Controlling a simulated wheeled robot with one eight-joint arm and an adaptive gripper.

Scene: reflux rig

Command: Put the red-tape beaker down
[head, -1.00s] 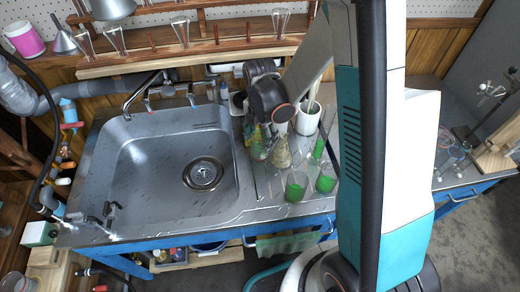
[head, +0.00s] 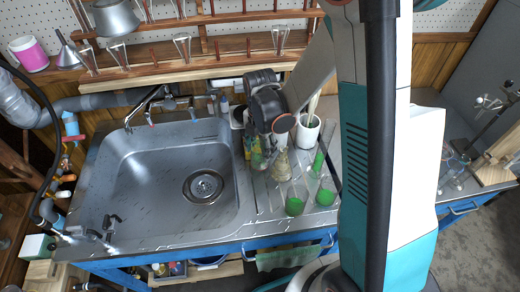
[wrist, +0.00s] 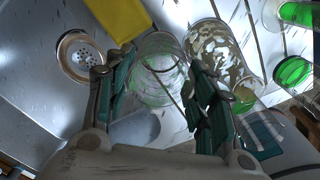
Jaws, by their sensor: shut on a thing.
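In the wrist view a clear glass beaker (wrist: 157,82) with a thin green line on it sits between the fingers of my gripper (wrist: 162,70). My gripper is shut on it. I see no red tape on the side that shows. In the head view the beaker (head: 258,160) is partly covered by my wrist, next to a flask with brownish contents (head: 281,166). The same flask (wrist: 218,45) is right of the beaker in the wrist view. I cannot tell whether the beaker's base touches the steel counter (head: 262,208).
Two beakers with green liquid (head: 295,202) (head: 326,193) and a green cylinder (head: 317,162) stand right of the flask. A white pot (head: 308,132) is behind. The sink (head: 165,190) is left. A yellow thing (wrist: 118,18) is near the beaker. Bare counter lies in front.

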